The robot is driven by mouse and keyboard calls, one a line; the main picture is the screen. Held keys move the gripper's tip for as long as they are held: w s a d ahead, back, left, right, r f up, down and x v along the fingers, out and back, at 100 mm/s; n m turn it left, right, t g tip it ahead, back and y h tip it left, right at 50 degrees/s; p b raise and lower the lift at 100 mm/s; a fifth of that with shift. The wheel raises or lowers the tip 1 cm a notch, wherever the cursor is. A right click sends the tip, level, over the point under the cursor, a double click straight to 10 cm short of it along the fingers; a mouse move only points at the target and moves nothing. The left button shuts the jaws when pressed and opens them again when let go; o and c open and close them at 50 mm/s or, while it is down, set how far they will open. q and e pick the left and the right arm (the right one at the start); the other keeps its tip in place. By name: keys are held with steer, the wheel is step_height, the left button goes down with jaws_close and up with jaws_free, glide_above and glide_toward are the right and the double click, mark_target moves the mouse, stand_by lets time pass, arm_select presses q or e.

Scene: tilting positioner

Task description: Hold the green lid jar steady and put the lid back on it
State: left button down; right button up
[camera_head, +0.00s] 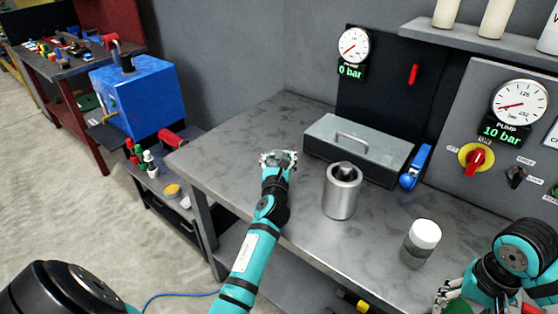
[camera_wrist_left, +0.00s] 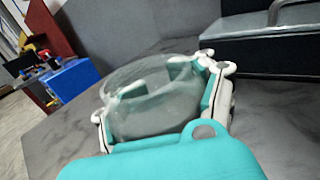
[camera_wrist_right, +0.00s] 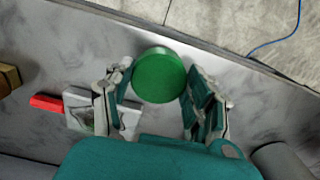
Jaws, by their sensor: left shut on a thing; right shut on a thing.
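A clear jar (camera_wrist_left: 150,105) stands between the fingers of my left gripper (camera_wrist_left: 160,92) in the left wrist view, with no lid visible on it. In the head view my left gripper (camera_head: 278,160) is at the left part of the bench, and the jar is hard to make out there. The round green lid (camera_wrist_right: 158,75) is between the fingers of my right gripper (camera_wrist_right: 153,88) in the right wrist view, its flat top facing the camera. In the head view my right gripper is at the bottom right corner, partly cut off, well apart from the jar.
A metal cylinder (camera_head: 342,192) and a white-capped grey jar (camera_head: 421,243) stand on the bench between my grippers. A grey toolbox (camera_head: 360,150) stands behind. A red and white object (camera_wrist_right: 75,108) lies beside my right gripper. Bench around the left gripper is clear.

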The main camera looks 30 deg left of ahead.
arm_select(q)
steer(key=s+d+r+b, duration=0.1)
steer(key=s+d+r, duration=0.1)
steer(key=s+d, duration=0.9)
steer(key=shift+s+d+b, duration=0.15)
steer(key=shift+s+b, duration=0.05)
steer(key=shift+b, duration=0.15)
arm_select(e)
steer(key=shift+f, duration=0.55)
arm_select(q)
steer(key=c, duration=1.4)
jaws_free()
jaws_close()
